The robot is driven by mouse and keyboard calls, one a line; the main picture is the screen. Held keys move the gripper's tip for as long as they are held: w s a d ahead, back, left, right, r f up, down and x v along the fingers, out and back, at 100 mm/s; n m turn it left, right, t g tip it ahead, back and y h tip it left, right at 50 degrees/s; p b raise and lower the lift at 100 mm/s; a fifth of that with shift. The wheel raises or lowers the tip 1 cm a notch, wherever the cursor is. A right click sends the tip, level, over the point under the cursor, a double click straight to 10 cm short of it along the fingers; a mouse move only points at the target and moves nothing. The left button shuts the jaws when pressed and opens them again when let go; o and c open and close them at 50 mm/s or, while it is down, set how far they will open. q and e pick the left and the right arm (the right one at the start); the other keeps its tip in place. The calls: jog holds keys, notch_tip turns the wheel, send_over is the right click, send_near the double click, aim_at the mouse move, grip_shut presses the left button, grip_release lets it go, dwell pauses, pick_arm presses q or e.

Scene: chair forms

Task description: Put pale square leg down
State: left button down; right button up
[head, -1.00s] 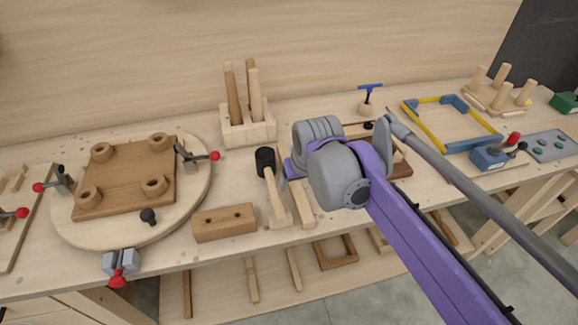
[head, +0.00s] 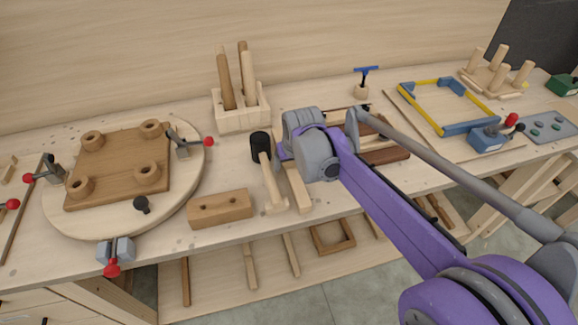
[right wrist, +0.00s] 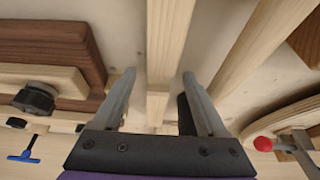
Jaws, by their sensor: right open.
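The pale square leg (head: 298,188) lies on the bench just right of the mallet (head: 268,178), its near end toward the front edge. Its far end is hidden under my right gripper (head: 284,153) in the head view. In the right wrist view, the pale leg (right wrist: 170,40) runs between the two fingers of my right gripper (right wrist: 158,78). The fingers are open, with a gap on either side of the leg. The mallet's pale handle (right wrist: 255,55) lies to the right there. My left gripper is not in view.
A round board (head: 185,205) with a brown seat, clamps and red knobs is at left. A drilled wood block (head: 220,208) lies left of the mallet. A peg holder (head: 240,118) stands behind. Dark brown boards (head: 385,155) lie close on the right. The bench's front edge is near.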

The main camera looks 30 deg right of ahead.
jog(key=shift+w+f, duration=0.15)
jog(key=shift+f, duration=0.1)
grip_shut()
jog(key=shift+r, duration=0.15)
